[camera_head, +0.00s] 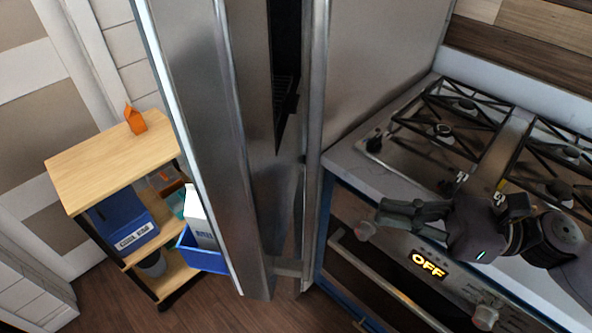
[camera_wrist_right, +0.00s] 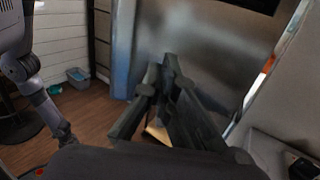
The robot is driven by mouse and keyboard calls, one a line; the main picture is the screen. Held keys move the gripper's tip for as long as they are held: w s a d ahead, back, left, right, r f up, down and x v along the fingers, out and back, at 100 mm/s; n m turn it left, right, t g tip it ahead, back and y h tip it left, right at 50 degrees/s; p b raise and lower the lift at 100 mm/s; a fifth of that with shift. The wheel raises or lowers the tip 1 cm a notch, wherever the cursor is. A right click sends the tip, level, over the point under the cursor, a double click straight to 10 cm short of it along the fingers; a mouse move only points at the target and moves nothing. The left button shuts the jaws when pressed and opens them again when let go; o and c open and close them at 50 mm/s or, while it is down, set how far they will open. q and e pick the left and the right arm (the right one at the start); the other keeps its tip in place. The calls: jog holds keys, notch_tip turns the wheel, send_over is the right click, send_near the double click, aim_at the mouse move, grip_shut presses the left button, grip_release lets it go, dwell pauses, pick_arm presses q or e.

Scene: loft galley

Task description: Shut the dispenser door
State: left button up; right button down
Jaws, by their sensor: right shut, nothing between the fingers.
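A tall stainless steel appliance door (camera_head: 205,130) stands in the middle of the head view, with its edge towards me. A dark opening (camera_head: 286,60) with a grille shows between it and the steel side panel at right; I take this to be the dispenser, standing open. My right gripper (camera_head: 384,214) is shut and empty, over the front edge of the stove, to the right of the door and apart from it. In the right wrist view its fingers (camera_wrist_right: 162,82) point at a blurred steel surface (camera_wrist_right: 200,45). My left gripper is not in view.
A gas stove (camera_head: 440,130) with its oven front, reading OFF, lies under my right arm. A wooden shelf cart (camera_head: 100,165) with a blue bin (camera_head: 120,222), a carton (camera_head: 200,220) and an orange item (camera_head: 135,120) stands left of the door. Wooden floor shows below.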

jog(key=p, duration=0.4)
send_near(277, 206)
jog(key=a, duration=0.1)
jog(key=shift+n+g, duration=0.3)
jog(key=shift+n, duration=0.1)
jog(key=a+p, duration=0.2)
jog(key=a, duration=0.1)
jog(key=w+a+p, duration=0.1)
jog(key=shift+a+r, duration=0.35)
jog(key=shift+r, duration=0.05)
jog(key=shift+w+a+f+p, duration=0.1)
jog(key=shift+a+f+p, duration=0.15)
jog(key=shift+a+p, duration=0.35)
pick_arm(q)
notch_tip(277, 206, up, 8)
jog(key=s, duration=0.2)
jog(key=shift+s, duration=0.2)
pick_arm(e)
jog(key=shift+a, duration=0.1)
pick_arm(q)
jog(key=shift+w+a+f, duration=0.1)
pick_arm(e)
jog(key=shift+w, duration=0.2)
